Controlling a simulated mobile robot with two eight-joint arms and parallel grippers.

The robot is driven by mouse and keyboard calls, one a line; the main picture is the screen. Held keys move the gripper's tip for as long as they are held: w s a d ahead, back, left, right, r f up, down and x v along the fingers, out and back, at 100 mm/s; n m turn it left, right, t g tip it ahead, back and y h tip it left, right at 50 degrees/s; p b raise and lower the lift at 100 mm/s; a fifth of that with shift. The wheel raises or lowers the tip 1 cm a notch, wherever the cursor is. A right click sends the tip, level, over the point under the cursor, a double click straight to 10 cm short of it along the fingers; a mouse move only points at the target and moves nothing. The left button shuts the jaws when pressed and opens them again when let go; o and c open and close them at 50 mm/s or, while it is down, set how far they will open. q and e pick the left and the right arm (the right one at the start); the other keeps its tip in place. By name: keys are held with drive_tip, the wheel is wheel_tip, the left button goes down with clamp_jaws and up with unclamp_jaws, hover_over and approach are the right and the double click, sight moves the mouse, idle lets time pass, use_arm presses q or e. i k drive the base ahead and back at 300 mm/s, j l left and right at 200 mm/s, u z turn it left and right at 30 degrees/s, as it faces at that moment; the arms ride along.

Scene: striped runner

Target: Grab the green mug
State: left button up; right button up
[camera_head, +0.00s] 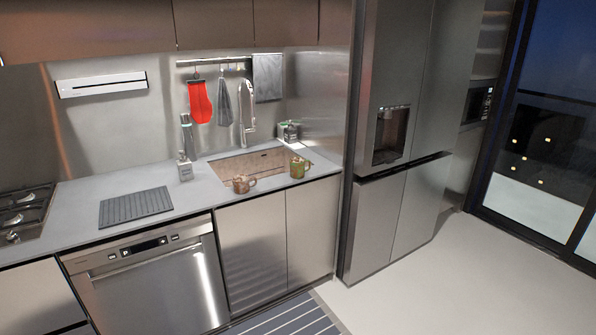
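A green mug (298,168) with some brown on it stands upright on the grey counter, at the front right edge of the sink. A brown mug (242,184) stands to its left, also near the front edge of the counter. Both mugs look filled with something pale at the top. Neither of my grippers shows in the head view, and nothing touches the green mug.
The sink (255,162) lies behind the mugs. A tall fridge (400,130) stands right. A striped runner (290,318) lies on open floor.

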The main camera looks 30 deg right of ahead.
sight(297, 164)
drive_tip(key=i+l, duration=0.25)
drive_tip(key=l, duration=0.2)
drive_tip(key=i+l, duration=0.25)
drive_tip(key=l, duration=0.15)
drive_tip(key=i+l, duration=0.3)
drive_tip(key=l, duration=0.15)
drive_tip(key=i+l, duration=0.25)
drive_tip(key=l, duration=0.15)
drive_tip(key=i+l, duration=0.8)
drive_tip(key=l, duration=0.25)
drive_tip(key=i+l, duration=0.35)
drive_tip(key=i, duration=0.2)
drive_tip(key=l+z, duration=0.05)
